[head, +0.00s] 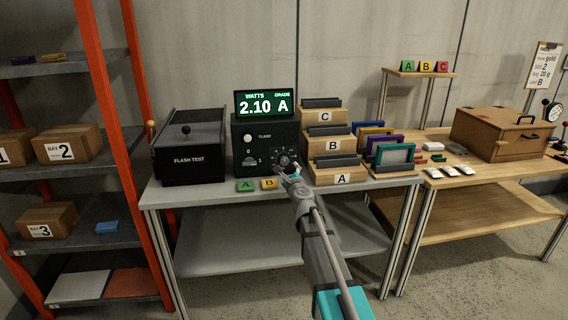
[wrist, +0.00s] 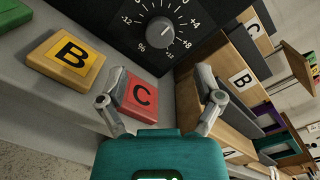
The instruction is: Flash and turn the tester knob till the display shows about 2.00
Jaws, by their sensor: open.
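The black tester (head: 250,148) stands on the grey table, and its green display (head: 264,104) on top reads WATTS 2.10, GRADE A. A white round FLASH button (head: 249,139) is on its front, with a small switch below. The round knob shows in the wrist view (wrist: 161,31) with a dial of numbers around it, and in the head view (head: 285,160). My gripper (wrist: 160,90) is open and empty. Its fingers are spread in front of the tester, below the knob in the wrist view and apart from it. In the head view my gripper partly hides the tester's lower right corner.
A black FLASH TEST box (head: 189,150) stands left of the tester. Tiles A (head: 246,185), B (wrist: 66,54) and red C (wrist: 138,97) lie before the tester. Wooden stepped trays (head: 338,178) stand close on the right. An orange-framed shelf (head: 107,120) is at left.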

